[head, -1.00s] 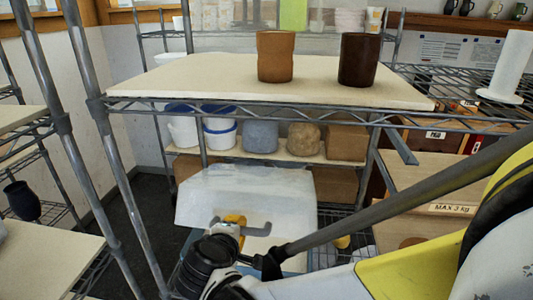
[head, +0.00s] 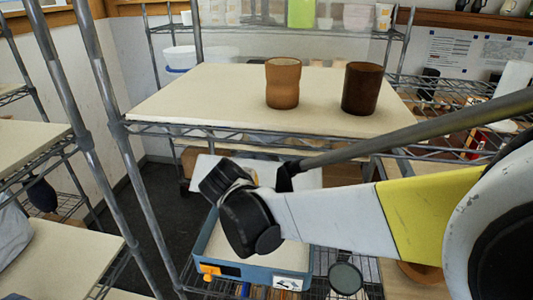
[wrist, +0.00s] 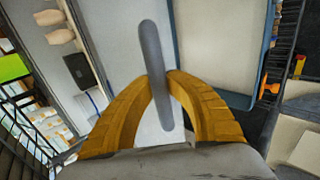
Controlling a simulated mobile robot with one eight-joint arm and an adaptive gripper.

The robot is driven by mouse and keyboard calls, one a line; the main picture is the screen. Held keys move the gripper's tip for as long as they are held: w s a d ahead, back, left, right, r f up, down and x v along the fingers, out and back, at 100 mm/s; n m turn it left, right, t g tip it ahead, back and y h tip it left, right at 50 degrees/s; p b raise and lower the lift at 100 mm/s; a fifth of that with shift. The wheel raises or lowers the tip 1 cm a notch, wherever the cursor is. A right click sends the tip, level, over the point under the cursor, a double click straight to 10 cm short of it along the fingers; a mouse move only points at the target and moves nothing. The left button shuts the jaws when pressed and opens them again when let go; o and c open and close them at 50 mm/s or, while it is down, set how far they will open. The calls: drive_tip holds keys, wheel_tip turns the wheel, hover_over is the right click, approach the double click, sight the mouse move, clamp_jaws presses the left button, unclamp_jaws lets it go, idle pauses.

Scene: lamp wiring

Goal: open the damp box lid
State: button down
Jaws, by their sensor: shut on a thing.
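The damp box (head: 285,262) is a blue tub with a pale inside, on a low wire shelf below the board. Its white lid (head: 308,178) stands raised at the back, partly hidden by my arm. In the wrist view, my gripper (wrist: 160,84) has its yellow fingers shut on the grey bar handle (wrist: 151,45) of the lid (wrist: 115,28). The open tub with its blue rim (wrist: 256,45) lies to the right there. In the head view my wrist hides the fingers and handle.
A wooden-topped shelf (head: 215,95) above the box carries an orange-brown cup (head: 283,84) and a dark brown cup (head: 360,88). Metal rack posts (head: 105,110) stand close on the left. Dark floor (head: 165,215) shows left of the box.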

drive_tip(key=c, duration=1.3)
unclamp_jaws()
drive_tip(key=shift+s, duration=0.1)
drive_tip(key=v, duration=1.2)
drive_tip(key=shift+c, duration=0.2)
